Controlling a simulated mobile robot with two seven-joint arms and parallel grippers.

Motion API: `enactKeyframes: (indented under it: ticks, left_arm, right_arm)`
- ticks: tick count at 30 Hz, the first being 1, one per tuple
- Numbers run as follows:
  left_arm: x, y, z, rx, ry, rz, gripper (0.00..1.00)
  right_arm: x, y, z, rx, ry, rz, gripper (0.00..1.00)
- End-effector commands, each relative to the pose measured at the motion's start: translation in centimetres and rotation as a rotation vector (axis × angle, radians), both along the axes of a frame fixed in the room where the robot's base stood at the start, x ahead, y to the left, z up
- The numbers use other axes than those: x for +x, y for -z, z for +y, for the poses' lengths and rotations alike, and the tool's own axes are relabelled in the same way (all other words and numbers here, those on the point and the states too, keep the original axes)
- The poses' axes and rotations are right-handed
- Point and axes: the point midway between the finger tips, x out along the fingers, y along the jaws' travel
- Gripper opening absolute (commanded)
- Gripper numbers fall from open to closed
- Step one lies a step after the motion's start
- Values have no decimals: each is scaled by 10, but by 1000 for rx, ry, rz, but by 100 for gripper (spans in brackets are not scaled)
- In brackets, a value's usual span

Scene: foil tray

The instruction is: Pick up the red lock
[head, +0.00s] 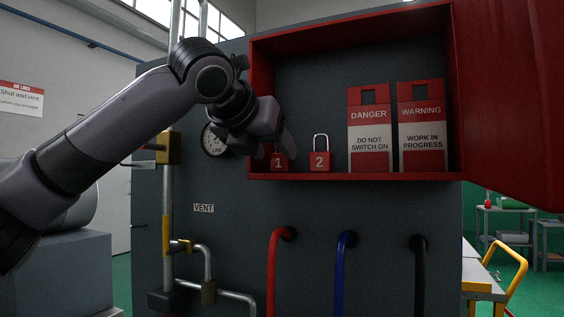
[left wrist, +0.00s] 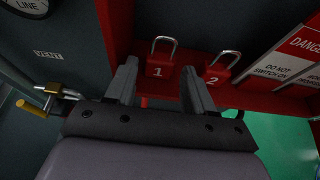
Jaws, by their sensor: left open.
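Two red padlocks with steel shackles stand upright on the floor of the red open cabinet. Lock 1 (head: 279,163) is at the left end, and lock 2 (head: 320,161) is to its right. My left gripper (head: 275,144) is at lock 1, partly covering its top in the head view. In the left wrist view my left gripper (left wrist: 160,82) is open, with its fingers apart and lock 1 (left wrist: 158,66) showing between the tips. Lock 2 (left wrist: 218,74) is just beyond the right finger. I cannot tell whether either finger touches a lock. My right gripper is not in view.
The cabinet's red side wall and lower lip (head: 400,177) border the locks. A danger tag (head: 369,128) and a warning tag (head: 421,127) stand at right. A gauge (head: 213,140) and pipes are left of the cabinet. The red door (head: 510,100) hangs open at right.

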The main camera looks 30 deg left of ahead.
Motion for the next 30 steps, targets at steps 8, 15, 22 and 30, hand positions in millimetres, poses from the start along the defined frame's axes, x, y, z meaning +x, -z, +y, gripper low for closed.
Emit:
enactKeyframes:
  ticks: [8, 15, 22, 30]
  left_arm:
    - [36, 15, 2, 1, 0, 1, 53]
    - [38, 16, 2, 1, -1, 1, 53]
    - [38, 16, 2, 0, 0, 0, 13]
    - [37, 15, 2, 0, 0, 0, 13]
  right_arm:
    - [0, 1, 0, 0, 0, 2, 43]
    - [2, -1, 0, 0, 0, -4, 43]
    - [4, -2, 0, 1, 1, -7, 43]
    - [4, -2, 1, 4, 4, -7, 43]
